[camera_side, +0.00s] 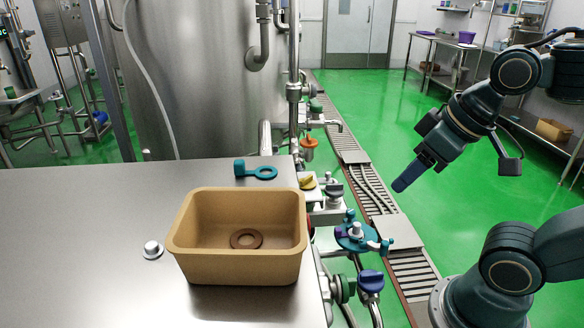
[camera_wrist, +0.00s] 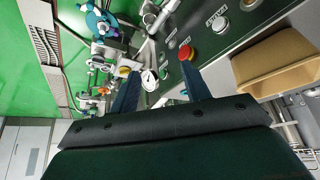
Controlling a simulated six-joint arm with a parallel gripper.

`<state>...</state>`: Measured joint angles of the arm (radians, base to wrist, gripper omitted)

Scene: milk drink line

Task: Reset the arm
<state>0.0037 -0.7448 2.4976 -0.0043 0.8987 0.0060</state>
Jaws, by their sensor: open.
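My gripper (camera_side: 402,186) hangs in the air to the right of the steel table, above the green floor and drain channel. In the wrist view its two blue fingers stand apart with nothing between them (camera_wrist: 161,88). Well away from it, a tan bin (camera_side: 238,266) stands on the table and also shows at the right of the wrist view (camera_wrist: 275,68). A brown ring (camera_side: 246,238) lies flat on the bin's floor.
The wrist view shows a panel with a red button (camera_wrist: 186,52). Air around my gripper is clear.

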